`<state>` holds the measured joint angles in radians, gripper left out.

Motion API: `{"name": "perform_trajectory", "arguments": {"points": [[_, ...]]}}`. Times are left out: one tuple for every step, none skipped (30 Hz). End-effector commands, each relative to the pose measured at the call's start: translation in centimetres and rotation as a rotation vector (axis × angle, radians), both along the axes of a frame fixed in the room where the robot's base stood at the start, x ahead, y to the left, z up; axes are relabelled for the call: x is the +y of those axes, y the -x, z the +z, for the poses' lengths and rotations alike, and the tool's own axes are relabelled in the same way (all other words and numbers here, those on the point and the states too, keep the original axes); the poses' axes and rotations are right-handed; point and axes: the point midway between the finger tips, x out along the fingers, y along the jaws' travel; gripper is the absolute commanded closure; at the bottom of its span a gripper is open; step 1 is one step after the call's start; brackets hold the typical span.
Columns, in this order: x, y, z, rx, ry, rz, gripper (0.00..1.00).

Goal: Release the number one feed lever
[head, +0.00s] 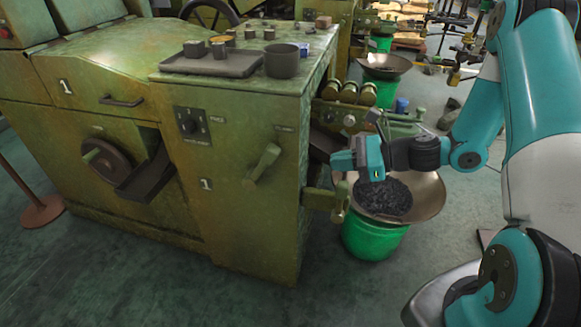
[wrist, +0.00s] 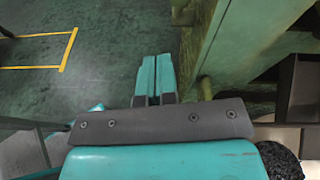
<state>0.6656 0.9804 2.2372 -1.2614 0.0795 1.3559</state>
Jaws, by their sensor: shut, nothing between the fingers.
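The green machine marked 1 (head: 225,200) stands at left centre in the head view. A green lever (head: 263,163) sits on its front panel, tilted with its upper end to the right, below a small label I cannot read clearly. Another short green handle (head: 340,200) sticks out at the machine's lower right corner. My gripper (head: 342,160) is to the right of the front panel lever, clear of it, above the bowl. In the wrist view my gripper (wrist: 155,62) has its teal fingers together and empty, with the green machine (wrist: 245,45) on the right.
A wide bowl of dark pieces (head: 428,193) sits on a green bucket (head: 372,240) beneath my gripper. A tray (head: 210,64) and cup (head: 282,61) stand on the machine top. The floor in front is clear.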

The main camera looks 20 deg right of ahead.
Motion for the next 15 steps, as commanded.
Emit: {"name": "perform_trajectory", "arguments": {"points": [[-0.82, -0.09, -1.08, 0.03, -0.041, -0.046, 1.0], [-1.16, -0.17, -1.31, 0.042, -0.059, -0.067, 1.0], [-1.47, -0.23, -1.53, 0.054, -0.078, -0.087, 1.0], [-1.6, -0.25, -1.65, 0.061, -0.087, -0.096, 1.0], [-1.69, -0.27, -1.69, 0.065, -0.092, -0.102, 1.0], [-1.75, -0.28, -1.7, 0.067, -0.096, -0.105, 1.0], [-1.76, -0.3, -1.68, 0.068, -0.096, -0.106, 1.0], [-1.76, -0.3, -1.66, 0.068, -0.096, -0.105, 1.0], [-1.74, -0.29, -1.63, 0.067, -0.096, -0.105, 1.0], [-1.73, -0.29, -1.64, 0.067, -0.095, -0.104, 1.0], [-1.72, -0.28, -1.64, 0.067, -0.095, -0.104, 1.0], [-1.71, -0.28, -1.64, 0.066, -0.094, -0.104, 1.0], [-1.7, -0.28, -1.64, 0.067, -0.094, -0.103, 1.0], [-1.67, -0.29, -1.65, 0.067, -0.094, -0.103, 1.0], [-1.6, -0.33, -1.67, 0.066, -0.094, -0.101, 1.0]]}}
